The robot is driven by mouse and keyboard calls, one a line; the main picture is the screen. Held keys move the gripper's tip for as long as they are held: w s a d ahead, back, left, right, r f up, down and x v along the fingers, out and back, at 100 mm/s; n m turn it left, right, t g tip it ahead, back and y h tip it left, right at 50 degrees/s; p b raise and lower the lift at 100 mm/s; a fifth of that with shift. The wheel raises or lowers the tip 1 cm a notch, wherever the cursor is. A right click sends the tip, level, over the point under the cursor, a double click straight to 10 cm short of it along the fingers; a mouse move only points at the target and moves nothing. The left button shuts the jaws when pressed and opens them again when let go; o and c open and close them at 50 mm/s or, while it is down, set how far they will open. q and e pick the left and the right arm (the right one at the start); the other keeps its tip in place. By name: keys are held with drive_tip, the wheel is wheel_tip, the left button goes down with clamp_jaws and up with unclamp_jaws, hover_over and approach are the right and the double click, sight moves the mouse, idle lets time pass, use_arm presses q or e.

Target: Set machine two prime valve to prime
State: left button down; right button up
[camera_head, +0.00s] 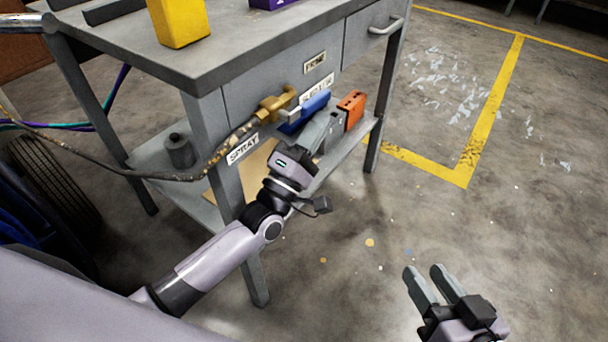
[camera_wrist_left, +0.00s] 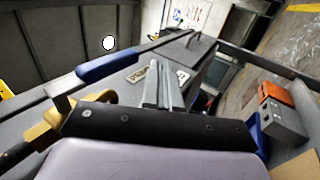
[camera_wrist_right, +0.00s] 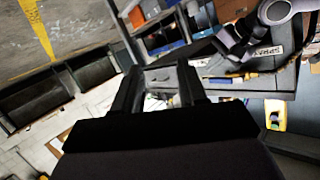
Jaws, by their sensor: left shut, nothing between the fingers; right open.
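The brass valve (camera_head: 272,108) is on the front of the grey cart. Its blue handle (camera_head: 305,112) points right and slightly up, between the PRIME label (camera_head: 315,63) above and the SPRAY label (camera_head: 242,149) below left. The left wrist view also shows the brass body (camera_wrist_left: 62,116) and blue handle (camera_wrist_left: 108,67). My left gripper (camera_head: 332,120) is shut and empty, its fingers just right of and below the handle; I cannot tell whether they touch it. My right gripper (camera_head: 424,270) is open and empty over the floor at lower right.
Another label (camera_head: 317,88), partly hidden, is behind the handle. An orange-topped item (camera_head: 352,110) is beyond my left fingers. A hose (camera_head: 150,174) runs left from the valve. A yellow object (camera_head: 180,22) stands on the cart top. The floor right of the cart is clear.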

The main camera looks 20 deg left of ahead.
use_arm(q)
wheel_tip(320, 180, down, 12)
drive_tip(key=b, duration=0.2)
drive_tip(key=shift+s+a+r, duration=0.15)
drive_tip(key=shift+s, duration=0.1)
use_arm(e)
drive_tip(key=shift+s+d+f+n+t+h, duration=0.15)
drive_tip(key=shift+d+n+t+h, duration=0.2)
drive_tip(key=shift+d+t, duration=0.2)
drive_tip(key=shift+r, duration=0.2)
